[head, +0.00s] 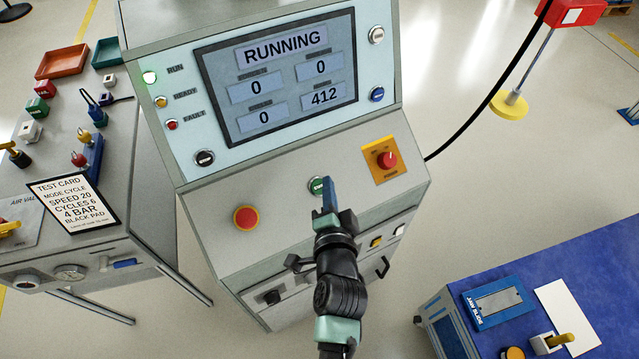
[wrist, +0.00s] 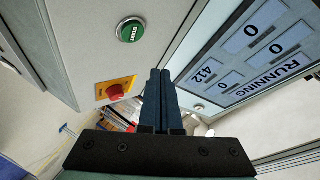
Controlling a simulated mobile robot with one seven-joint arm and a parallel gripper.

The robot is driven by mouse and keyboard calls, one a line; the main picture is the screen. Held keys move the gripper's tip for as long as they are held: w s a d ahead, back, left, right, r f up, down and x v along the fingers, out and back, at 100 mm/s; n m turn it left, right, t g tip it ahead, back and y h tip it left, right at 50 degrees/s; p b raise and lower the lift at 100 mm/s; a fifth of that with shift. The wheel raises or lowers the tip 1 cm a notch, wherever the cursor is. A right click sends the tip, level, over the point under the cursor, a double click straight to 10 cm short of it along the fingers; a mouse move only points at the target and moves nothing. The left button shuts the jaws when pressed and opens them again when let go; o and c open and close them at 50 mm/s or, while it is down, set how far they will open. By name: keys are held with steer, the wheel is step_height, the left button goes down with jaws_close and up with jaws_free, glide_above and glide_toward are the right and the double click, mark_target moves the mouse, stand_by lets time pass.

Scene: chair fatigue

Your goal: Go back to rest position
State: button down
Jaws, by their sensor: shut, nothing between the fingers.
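My gripper (head: 328,190) is shut and empty, with its fingers together, in front of the sloped panel of the control cabinet (head: 290,225). In the head view its tip is close to the green start button (head: 317,184); I cannot tell there if it touches. In the wrist view my gripper (wrist: 160,75) points past the start button (wrist: 131,30), apart from it in the picture. The screen (head: 280,75) reads RUNNING, with zeros and 412. The green RUN lamp (head: 150,77) looks lit.
A red emergency button (head: 245,218) and a red knob on a yellow plate (head: 386,160) flank the start button. A side bench (head: 150,190) with valves and a test card (head: 72,203) stands left. A blue table (head: 570,270) is at lower right. A black cable (head: 490,95) hangs at right.

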stand_by(0.5)
steer(key=w+r+n+t, duration=0.3)
steer(key=r+n+t, duration=0.35)
steer(key=r, duration=2.55)
steer(key=s+r+n+t, duration=0.1)
steer(key=s+r+t, duration=0.1)
steer(key=s+r, duration=0.3)
steer(key=s+r+n+t+h, duration=0.1)
steer(key=s+r, duration=0.4)
steer(key=r, duration=0.7)
steer(key=s+r+n+t, duration=0.3)
steer(key=s+r, duration=0.2)
steer(key=r, duration=0.4)
steer(key=shift+s+r, duration=0.35)
steer(key=shift+a, duration=0.1)
